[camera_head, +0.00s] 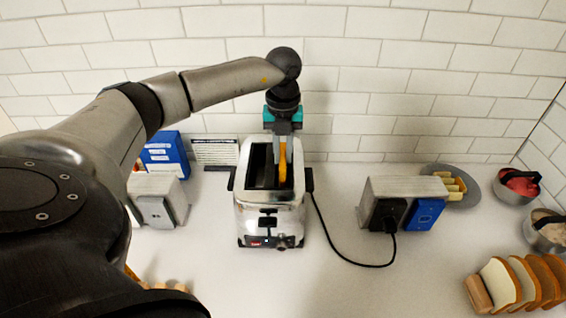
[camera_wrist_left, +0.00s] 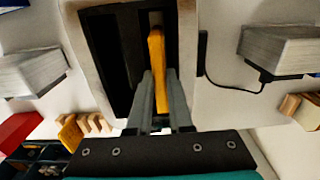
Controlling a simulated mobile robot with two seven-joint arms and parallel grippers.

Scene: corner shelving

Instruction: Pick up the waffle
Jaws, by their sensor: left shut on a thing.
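The yellow-orange waffle (camera_head: 283,163) stands on edge in the right slot of the silver toaster (camera_head: 268,215). It also shows in the left wrist view (camera_wrist_left: 157,60), upright within the dark slot. My left gripper (camera_head: 283,148) points down over the toaster, with its fingers shut on the waffle's upper edge. In the left wrist view the two grey fingers (camera_wrist_left: 160,100) lie on either side of the waffle. The lower part of the waffle is hidden inside the toaster. The left slot looks dark and empty. My right gripper is not in view.
A bread rack (camera_head: 515,283) with several slices stands at the front right. An outlet box (camera_head: 405,187) is right of the toaster, with the black cord (camera_head: 345,255) running to it. A grey plate (camera_head: 470,198) and bowls (camera_head: 515,190) stand farther right. A tiled wall (camera_head: 400,95) closes the back.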

